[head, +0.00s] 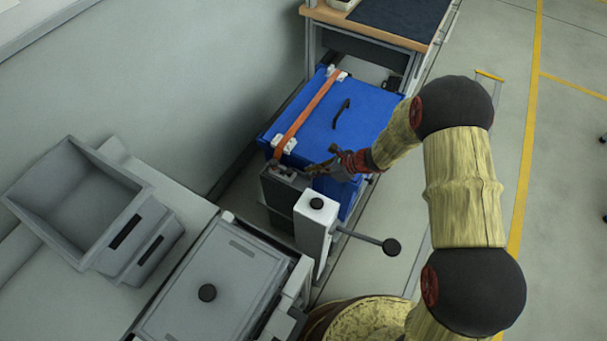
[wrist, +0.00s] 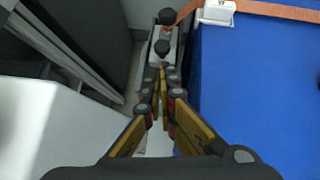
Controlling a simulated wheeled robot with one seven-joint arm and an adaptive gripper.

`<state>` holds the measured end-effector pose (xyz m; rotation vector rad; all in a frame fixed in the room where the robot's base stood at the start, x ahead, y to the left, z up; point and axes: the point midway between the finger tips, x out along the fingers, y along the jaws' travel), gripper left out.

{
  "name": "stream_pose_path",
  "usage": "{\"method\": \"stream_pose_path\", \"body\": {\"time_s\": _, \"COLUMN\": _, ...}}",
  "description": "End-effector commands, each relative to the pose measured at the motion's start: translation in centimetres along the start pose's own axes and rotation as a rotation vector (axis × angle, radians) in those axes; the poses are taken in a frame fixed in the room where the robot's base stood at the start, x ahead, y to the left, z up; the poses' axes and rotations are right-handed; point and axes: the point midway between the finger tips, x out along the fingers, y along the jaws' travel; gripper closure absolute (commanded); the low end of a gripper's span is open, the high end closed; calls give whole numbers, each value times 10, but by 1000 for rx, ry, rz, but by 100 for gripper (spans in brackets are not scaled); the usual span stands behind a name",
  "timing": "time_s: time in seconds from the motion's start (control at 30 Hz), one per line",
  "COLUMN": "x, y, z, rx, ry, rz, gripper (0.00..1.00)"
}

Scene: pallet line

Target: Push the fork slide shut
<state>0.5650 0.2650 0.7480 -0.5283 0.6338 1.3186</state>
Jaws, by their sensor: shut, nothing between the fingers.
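My gripper (head: 312,169) is shut and empty. It hangs by the near edge of a blue lidded box (head: 345,125), over the edge of a dark grey block (head: 280,190) with small metal parts on top. In the wrist view the closed fingertips (wrist: 163,70) point at a pale metal piece with black knobs (wrist: 163,48); I cannot tell whether they touch it. A grey plate with a black knob (head: 240,262) lies in a frame at the lower left. I cannot tell for certain which part is the fork slide.
A white post (head: 314,232) with a lever ending in a black ball (head: 391,247) stands close in front of my gripper. An orange strap (head: 308,112) crosses the blue box. Grey bins (head: 85,205) stand at left and a workbench (head: 375,25) behind.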

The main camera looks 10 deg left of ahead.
Motion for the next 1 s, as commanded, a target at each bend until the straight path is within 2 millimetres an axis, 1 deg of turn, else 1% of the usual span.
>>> {"method": "stream_pose_path", "body": {"time_s": 0.03, "x": -11, "y": -1, "z": 0, "rx": 1, "ry": -1, "rz": -3, "gripper": 100}}
{"method": "stream_pose_path", "body": {"time_s": 0.1, "x": -24, "y": -1, "z": 0, "rx": 0, "ry": -1, "rz": -2, "gripper": 100}}
{"method": "stream_pose_path", "body": {"time_s": 0.2, "x": -38, "y": -1, "z": 0, "rx": 0, "ry": -1, "rz": -2, "gripper": 100}}
{"method": "stream_pose_path", "body": {"time_s": 0.33, "x": -50, "y": 0, "z": 0, "rx": 0, "ry": 0, "rz": 0, "gripper": 100}}
{"method": "stream_pose_path", "body": {"time_s": 0.5, "x": -55, "y": 0, "z": 0, "rx": 0, "ry": 0, "rz": 1, "gripper": 100}}
{"method": "stream_pose_path", "body": {"time_s": 1.0, "x": -55, "y": 0, "z": 0, "rx": -1, "ry": 0, "rz": 1, "gripper": 100}}
